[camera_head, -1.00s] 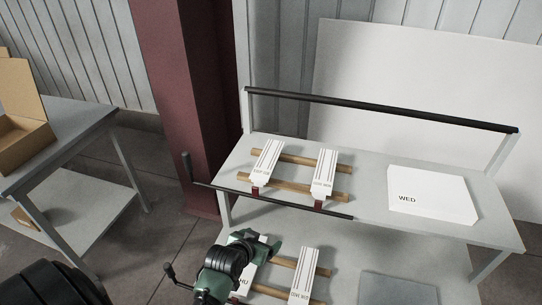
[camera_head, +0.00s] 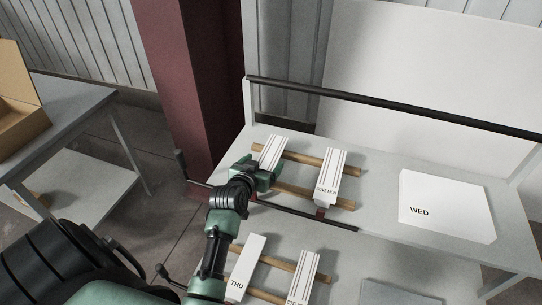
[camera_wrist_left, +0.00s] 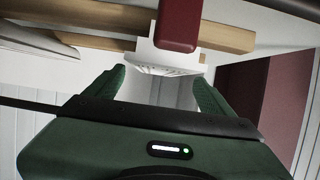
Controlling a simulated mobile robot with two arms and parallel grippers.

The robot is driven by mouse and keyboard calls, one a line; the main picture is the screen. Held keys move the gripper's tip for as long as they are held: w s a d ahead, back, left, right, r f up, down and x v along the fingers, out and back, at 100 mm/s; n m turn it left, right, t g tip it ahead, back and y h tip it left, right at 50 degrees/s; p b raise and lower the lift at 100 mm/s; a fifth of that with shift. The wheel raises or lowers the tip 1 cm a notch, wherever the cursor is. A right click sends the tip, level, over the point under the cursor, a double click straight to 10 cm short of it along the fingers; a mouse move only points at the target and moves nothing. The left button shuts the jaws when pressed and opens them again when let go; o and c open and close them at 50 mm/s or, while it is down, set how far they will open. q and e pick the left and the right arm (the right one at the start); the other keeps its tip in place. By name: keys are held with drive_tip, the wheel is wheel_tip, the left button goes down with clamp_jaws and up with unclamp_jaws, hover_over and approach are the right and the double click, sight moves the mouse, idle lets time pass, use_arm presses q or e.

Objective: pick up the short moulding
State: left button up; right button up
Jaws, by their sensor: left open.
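A white grooved moulding (camera_head: 272,150) lies across two wooden rails on the upper shelf, at the left; its near end is hidden behind my gripper. A second white moulding (camera_head: 329,176) with small print on its end lies to its right. I cannot read which is the short one. My left gripper (camera_head: 264,178) is open at the near end of the left moulding. In the left wrist view the moulding's end (camera_wrist_left: 165,62) shows ahead, in line with the gap between the green fingers (camera_wrist_left: 160,88). Contact cannot be told. My right gripper is not in view.
A dark red block (camera_wrist_left: 177,25) sits close by the moulding's end. Wooden rails (camera_head: 305,158) run beneath. A white box marked WED (camera_head: 445,207) is at the right. A black bar (camera_head: 400,104) runs behind. More white pieces, one marked THU (camera_head: 246,262), lie lower down.

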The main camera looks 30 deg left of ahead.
sight(269, 158)
use_arm(q)
drive_tip(key=shift+w+a+f+p, duration=0.1)
drive_tip(key=shift+w+p, duration=0.2)
drive_tip(key=shift+w, duration=0.2)
drive_tip(key=p+x, duration=0.1)
drive_tip(key=x, duration=0.2)
drive_tip(key=shift+w+f, duration=0.15)
drive_tip(key=shift+w, duration=0.15)
drive_tip(key=shift+w+f, duration=0.3)
drive_tip(key=shift+w, duration=0.1)
clamp_jaws()
drive_tip(key=shift+r, duration=0.15)
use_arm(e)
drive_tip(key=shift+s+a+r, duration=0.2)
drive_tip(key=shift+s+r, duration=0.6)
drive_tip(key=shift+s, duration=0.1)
